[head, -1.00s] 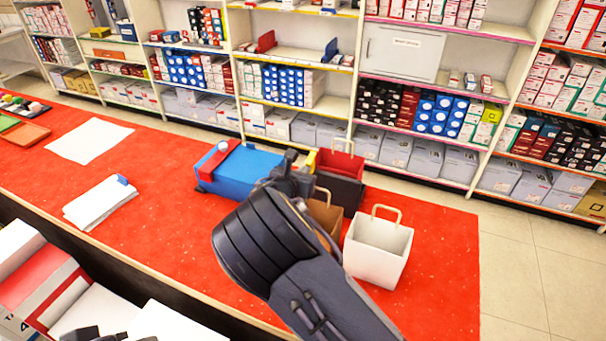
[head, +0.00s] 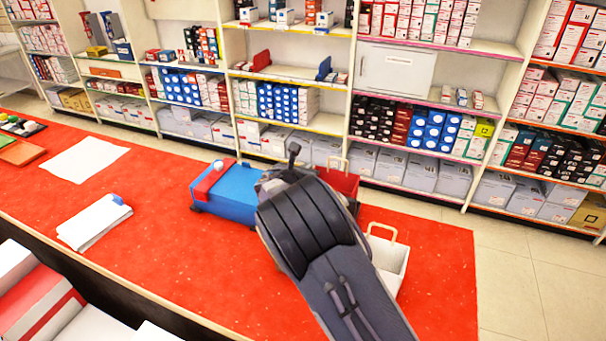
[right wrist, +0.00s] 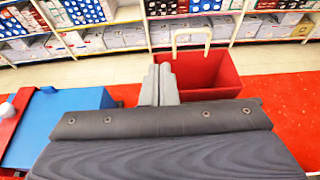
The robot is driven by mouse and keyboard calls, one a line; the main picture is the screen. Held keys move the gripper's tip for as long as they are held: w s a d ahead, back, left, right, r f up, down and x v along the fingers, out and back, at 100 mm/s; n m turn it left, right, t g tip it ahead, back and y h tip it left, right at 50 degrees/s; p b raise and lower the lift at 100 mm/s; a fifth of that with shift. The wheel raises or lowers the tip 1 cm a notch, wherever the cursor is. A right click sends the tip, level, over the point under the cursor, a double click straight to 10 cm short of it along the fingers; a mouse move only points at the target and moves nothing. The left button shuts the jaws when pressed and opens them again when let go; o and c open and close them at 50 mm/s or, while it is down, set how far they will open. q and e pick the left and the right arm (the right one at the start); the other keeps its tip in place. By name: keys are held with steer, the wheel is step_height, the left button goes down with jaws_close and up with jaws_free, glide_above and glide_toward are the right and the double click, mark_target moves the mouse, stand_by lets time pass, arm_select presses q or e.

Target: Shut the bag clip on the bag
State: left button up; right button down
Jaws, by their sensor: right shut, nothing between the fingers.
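A blue boxy thing (head: 235,192) lies on the red counter, with a red band (head: 215,178) and a white knob at its left end. A white folded packet (head: 95,222) with a small blue piece (head: 118,199) lies further left. I cannot tell for certain which of these is the bag clip. A red open bag (head: 340,183) and a white open bag (head: 388,262) stand right of the blue thing. In the right wrist view, my right gripper (right wrist: 158,75) is shut and empty, just in front of the red bag (right wrist: 205,75). My arm hides its fingers in the head view.
A white sheet (head: 85,159) lies flat on the counter (head: 190,265). Stocked shelves (head: 290,75) stand behind, across a strip of tiled floor. Boxes (head: 35,300) sit at the lower left. The front middle of the counter is clear.

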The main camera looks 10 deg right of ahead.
steer(key=p, duration=0.1)
steer(key=w+d+p, duration=0.1)
steer(key=shift+w+r+p, duration=0.3)
steer(key=shift+r, duration=0.1)
steer(key=shift+w+d+f+g+y+p, duration=0.25)
steer(key=shift+g+y+p, duration=0.2)
steer(key=shift+g, duration=0.25)
steer(key=shift+f, duration=0.1)
steer(key=shift+a, duration=0.1)
stand_by(0.4)
steer(key=shift+r+p, duration=0.65)
steer(key=shift+r, duration=0.2)
